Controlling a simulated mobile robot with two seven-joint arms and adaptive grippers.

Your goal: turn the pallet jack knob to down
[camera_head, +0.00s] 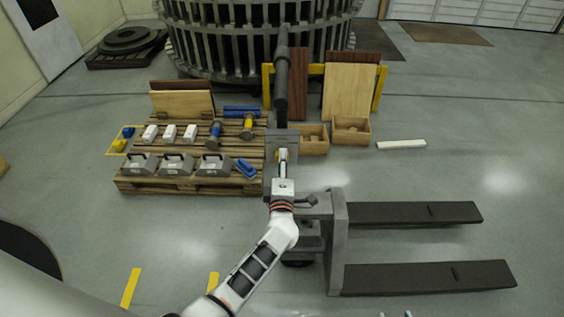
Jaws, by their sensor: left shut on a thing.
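The pallet jack has two dark forks (415,213) pointing right and a grey upright frame (338,245). Its dark handle (283,85) stands up at the centre of the view. My left gripper (283,156) is at the lower part of the handle, below the dark shaft. It is shut on a small part there, which I take to be the knob. The gripper and wrist hide most of this part, so its setting cannot be read.
Left of the jack, a wooden pallet (190,184) holds grey weights, white blocks and blue and yellow tools. Two wooden boxes (352,138) and leaning boards stand behind. A white bar (401,145) lies on the floor. Floor right of the forks is clear.

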